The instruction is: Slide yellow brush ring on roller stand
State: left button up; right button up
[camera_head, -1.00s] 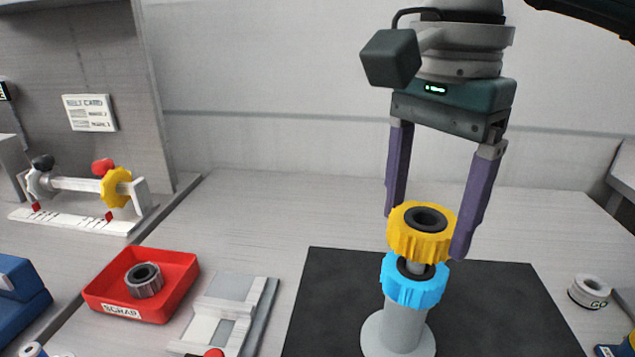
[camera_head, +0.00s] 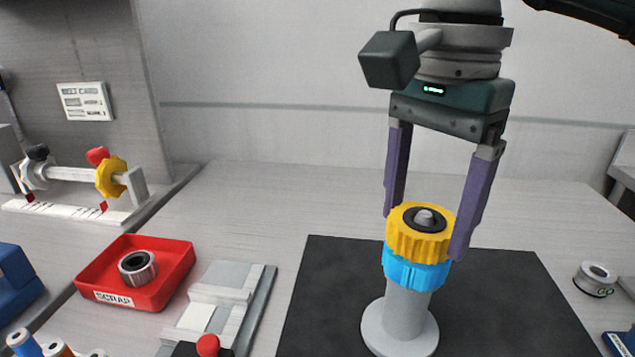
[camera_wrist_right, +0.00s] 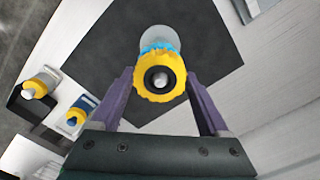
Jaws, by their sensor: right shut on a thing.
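The yellow brush ring (camera_head: 420,238) is around the post of the grey roller stand (camera_head: 400,318), directly above the blue ring (camera_head: 415,270) and seemingly touching it. The post's tip shows through the yellow ring's dark hub. My right gripper (camera_head: 424,228) is shut on the yellow ring, with one purple finger on each side. In the right wrist view the yellow ring (camera_wrist_right: 160,92) sits between the fingertips, with the post tip in its centre and a bit of the blue ring behind. My left gripper is not in view.
The stand is on a black mat (camera_head: 320,290). A red scrap tray (camera_head: 95,285) holding a grey ring (camera_head: 138,268) is at left, beside a grey slotted fixture (camera_head: 205,310). A white roller rack (camera_head: 75,215) is behind. A GO gauge ring (camera_head: 594,280) is at right.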

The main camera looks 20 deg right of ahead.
aim_at(425, 213)
jog(key=o, duration=1.2)
jog(key=shift+f, duration=0.1)
notch_tip(425, 213, up, 10)
